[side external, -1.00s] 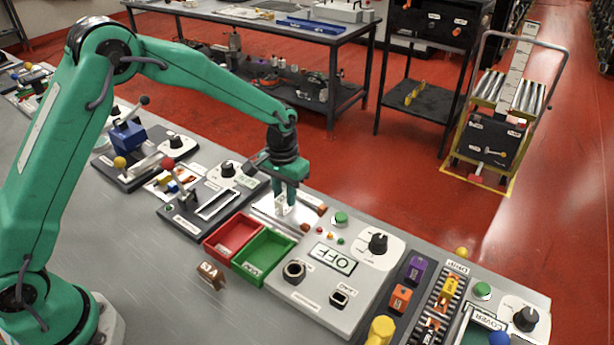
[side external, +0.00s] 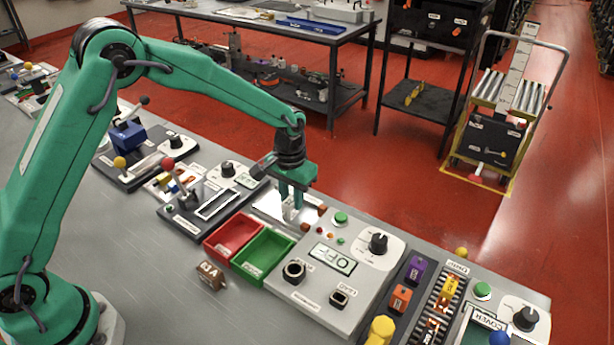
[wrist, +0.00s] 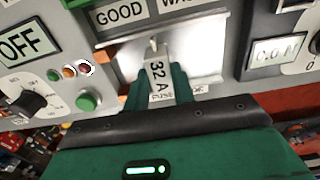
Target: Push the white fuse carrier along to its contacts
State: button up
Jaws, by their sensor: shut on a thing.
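The white fuse carrier (wrist: 158,78), marked 32 A FUSE, is upright between the green fingers in the wrist view. My gripper (wrist: 160,88) is shut on it. In the side view my gripper (side external: 291,210) is low over a shiny metal plate (side external: 266,206), and the carrier is mostly hidden by the fingers. Orange-brown blocks, which may be the contacts, stand to the right of the fingers (side external: 306,227). I cannot tell whether the carrier touches them.
A red tray (side external: 212,250) and a green tray (side external: 247,266) sit in front of the plate. A brown 63 A block (side external: 210,275) lies on the bench. The panel with an OFF display (side external: 332,259) and knob (side external: 378,243) is at right.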

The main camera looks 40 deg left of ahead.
jog(key=shift+d, duration=2.65)
jog(key=o, duration=1.1)
jog(key=shift+c, duration=0.2)
notch_tip(320, 180, up, 8)
